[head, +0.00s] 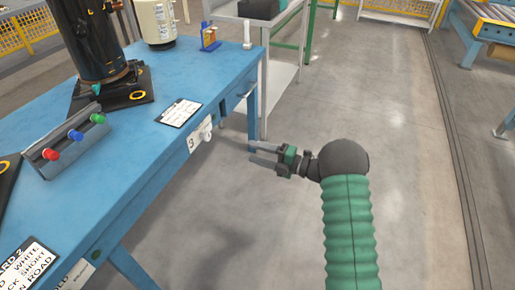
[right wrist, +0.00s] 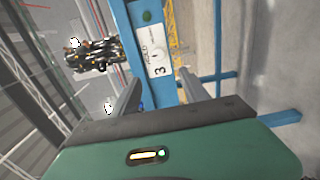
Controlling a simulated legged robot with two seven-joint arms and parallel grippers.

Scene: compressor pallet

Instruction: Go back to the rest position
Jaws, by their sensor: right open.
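My right gripper (head: 265,153) is open and empty. It hangs over the floor, off the right edge of the blue table (head: 200,85), with its fingers pointing left toward the table. In the right wrist view its two fingers (right wrist: 160,98) are apart with nothing between them, and the table's edge with a label marked 3 (right wrist: 157,62) lies beyond them. My left gripper does not show in either view.
On the table stand a black machine (head: 95,45), a rack with red, blue and green knobs (head: 70,140), a printed card (head: 180,112) and a cream canister (head: 156,22). A grey cart (head: 280,75) stands behind. The floor to the right (head: 410,150) is clear.

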